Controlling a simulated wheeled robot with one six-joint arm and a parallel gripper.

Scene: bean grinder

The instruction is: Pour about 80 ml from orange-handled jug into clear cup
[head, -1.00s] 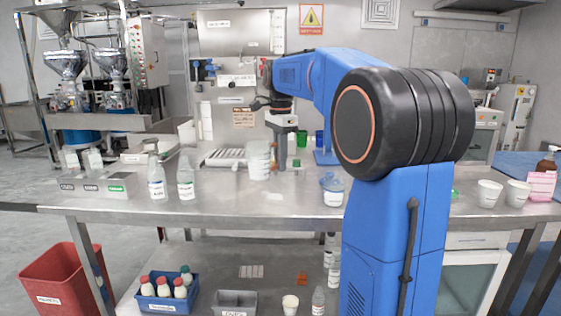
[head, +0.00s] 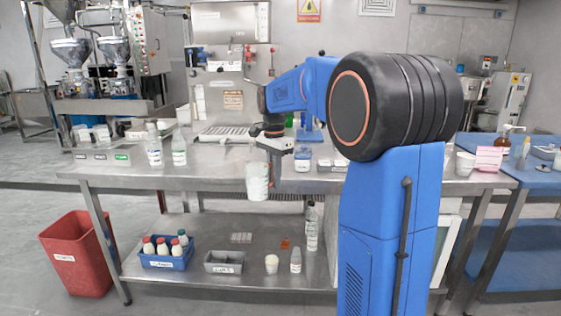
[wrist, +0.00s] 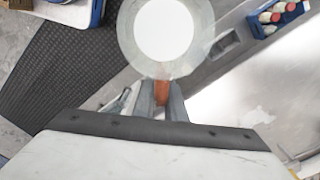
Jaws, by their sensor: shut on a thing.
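My gripper (head: 274,158) is shut on the handle of a pale, translucent jug (head: 257,182). The jug hangs about upright in front of the steel table's front edge. In the wrist view the jug (wrist: 205,22) is seen from above, with a round white surface inside. Its orange handle (wrist: 161,93) is between my gripper's fingers (wrist: 161,102). A pale cup (head: 465,164) stands at the table's right end, just right of my arm. I cannot tell if it is the clear cup, and part of the table is hidden behind my arm.
A blue crate of bottles (head: 166,259) is on the lower shelf. A red bin (head: 76,255) stands at left. A pink-labelled box (head: 489,159) is at right.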

